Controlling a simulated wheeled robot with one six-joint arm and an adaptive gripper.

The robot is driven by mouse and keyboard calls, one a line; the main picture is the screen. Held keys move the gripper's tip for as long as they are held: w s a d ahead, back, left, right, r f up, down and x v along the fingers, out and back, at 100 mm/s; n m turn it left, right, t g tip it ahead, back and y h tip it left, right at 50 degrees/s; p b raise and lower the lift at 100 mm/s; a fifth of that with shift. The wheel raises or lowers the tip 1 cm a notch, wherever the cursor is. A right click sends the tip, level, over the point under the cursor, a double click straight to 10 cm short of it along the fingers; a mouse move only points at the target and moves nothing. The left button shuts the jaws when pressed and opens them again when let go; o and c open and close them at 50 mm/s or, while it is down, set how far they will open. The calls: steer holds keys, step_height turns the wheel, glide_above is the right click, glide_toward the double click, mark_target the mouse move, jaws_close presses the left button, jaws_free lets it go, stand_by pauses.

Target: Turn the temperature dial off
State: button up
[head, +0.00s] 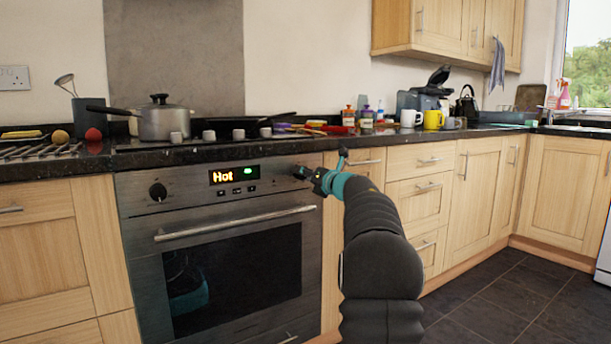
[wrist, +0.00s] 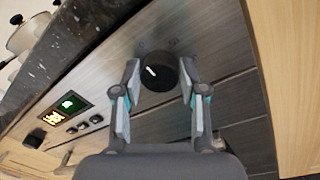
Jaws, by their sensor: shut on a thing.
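The oven (head: 230,255) has a black round dial at each end of its steel control panel. My gripper (head: 308,175) reaches the panel's right end and largely hides the right dial in the head view. In the wrist view my gripper (wrist: 161,72) is shut on this black dial (wrist: 157,80), one finger on each side. The dial's white mark points to the upper left of that picture. The left dial (head: 158,192) stands free. The display (head: 234,175) between the dials reads "Hot", with a green light. I cannot tell which dial sets temperature.
The oven door handle (head: 235,223) runs across below the panel. A pot (head: 163,121) stands on the hob above, its long handle to the left. The worktop edge (head: 60,168) juts above the panel. Drawers (head: 420,190) are to the right. Dark floor (head: 500,300) is clear at lower right.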

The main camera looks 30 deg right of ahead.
steer(key=o, duration=1.1)
steer(key=shift+o, duration=0.2)
steer(key=s, duration=1.2)
steer(key=shift+d+f, duration=0.15)
steer(key=shift+d, duration=0.25)
